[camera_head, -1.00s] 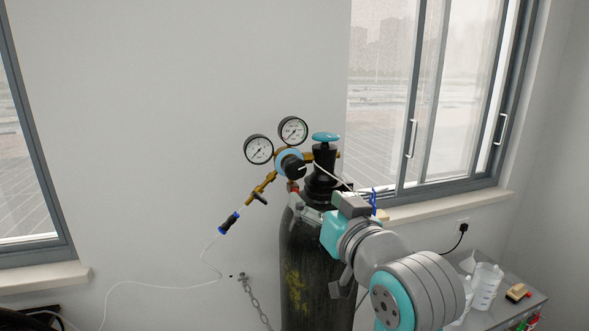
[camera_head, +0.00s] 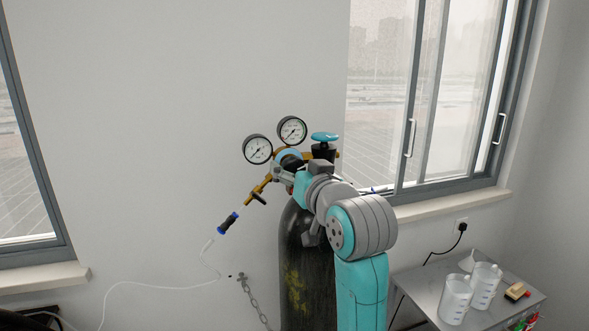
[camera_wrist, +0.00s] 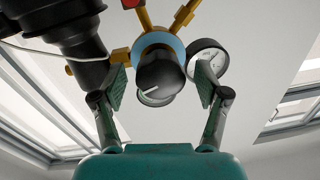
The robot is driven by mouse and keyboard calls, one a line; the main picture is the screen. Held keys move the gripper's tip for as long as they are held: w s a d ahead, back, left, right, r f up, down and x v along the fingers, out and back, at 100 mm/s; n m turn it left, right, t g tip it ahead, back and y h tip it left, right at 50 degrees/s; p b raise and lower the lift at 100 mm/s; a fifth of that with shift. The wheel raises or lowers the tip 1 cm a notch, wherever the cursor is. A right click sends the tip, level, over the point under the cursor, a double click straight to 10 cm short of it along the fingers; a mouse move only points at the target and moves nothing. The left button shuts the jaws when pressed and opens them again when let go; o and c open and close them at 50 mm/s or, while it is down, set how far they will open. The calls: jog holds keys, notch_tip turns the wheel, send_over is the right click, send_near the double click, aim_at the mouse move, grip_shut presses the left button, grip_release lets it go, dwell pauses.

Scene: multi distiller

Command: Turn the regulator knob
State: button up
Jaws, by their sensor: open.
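The regulator knob (camera_wrist: 160,77) is black with a light pointer mark and sits in front of a blue ring (camera_wrist: 158,42) in the wrist view. My gripper (camera_wrist: 161,84) is open, with one finger on each side of the knob and a visible gap to each. In the head view my gripper (camera_head: 285,172) is at the regulator, and my arm hides the knob. The brass regulator (camera_head: 258,188) carries two round gauges (camera_head: 257,149) (camera_head: 292,130). It is mounted on a dark gas cylinder (camera_head: 298,265) with a blue-green top valve handwheel (camera_head: 325,137).
In the wrist view, the black valve body (camera_wrist: 70,30) is close to the left finger and a gauge (camera_wrist: 208,58) is behind the right finger. A thin white hose (camera_head: 208,250) hangs at left. A metal table (camera_head: 430,290) with beakers (camera_head: 455,300) stands at right.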

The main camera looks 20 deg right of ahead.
jog(key=shift+w, duration=0.3)
jog(key=c, duration=1.2)
jog(key=shift+o, duration=0.2)
jog(key=shift+n, duration=0.3)
jog(key=n, duration=1.1)
jog(key=shift+a+n+g+h, duration=0.1)
jog(key=shift+n+g+h, duration=0.2)
jog(key=shift+n+g, duration=0.1)
